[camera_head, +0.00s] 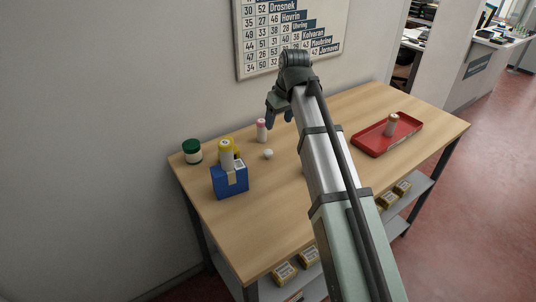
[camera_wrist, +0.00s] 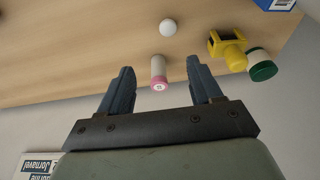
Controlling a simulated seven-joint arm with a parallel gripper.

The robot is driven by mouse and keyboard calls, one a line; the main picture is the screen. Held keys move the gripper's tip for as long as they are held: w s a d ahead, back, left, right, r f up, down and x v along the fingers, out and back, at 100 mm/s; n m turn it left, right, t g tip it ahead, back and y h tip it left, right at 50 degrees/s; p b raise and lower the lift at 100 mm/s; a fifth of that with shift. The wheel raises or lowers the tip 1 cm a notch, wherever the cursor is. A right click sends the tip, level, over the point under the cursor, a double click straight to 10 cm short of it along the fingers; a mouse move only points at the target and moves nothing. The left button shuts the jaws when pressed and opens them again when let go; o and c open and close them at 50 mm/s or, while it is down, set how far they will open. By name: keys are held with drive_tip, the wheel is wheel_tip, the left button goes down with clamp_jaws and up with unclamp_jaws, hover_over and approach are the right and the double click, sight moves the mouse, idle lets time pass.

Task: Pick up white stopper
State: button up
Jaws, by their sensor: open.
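The white stopper looks like a small round white piece (camera_head: 268,154) lying on the wooden counter, just in front of a pink-capped bottle. It also shows in the wrist view (camera_wrist: 168,27) at the top, beyond the fingertips. My gripper (camera_head: 279,116) is open and empty above the counter's back part, up and to the right of the stopper in the head view. In the wrist view its two fingers (camera_wrist: 160,72) are spread apart, with the pink-capped bottle (camera_wrist: 158,86) showing between them. The stopper is fully visible and apart from the fingers.
A red tray (camera_head: 366,152) holds a small container (camera_head: 392,125) at right. The wall is close behind.

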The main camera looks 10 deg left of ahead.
hover_over(268, 150)
drive_tip(key=s+d, duration=0.1)
drive_tip(key=d, duration=0.1)
drive_tip(key=shift+n, duration=0.3)
drive_tip(key=f, duration=0.8)
drive_tip(key=shift+s+a+f, duration=0.15)
drive_tip(key=shift+a+f, duration=0.05)
drive_tip(key=shift+s+x, duration=0.15)
drive_tip(key=shift+x, duration=1.2)
drive_tip(key=shift+s+x, duration=0.15)
drive_tip(key=shift+x, duration=1.2)
drive_tip(key=shift+a, duration=0.1)
drive_tip(key=c, duration=1.1)
drive_tip(key=shift+r, duration=0.15)
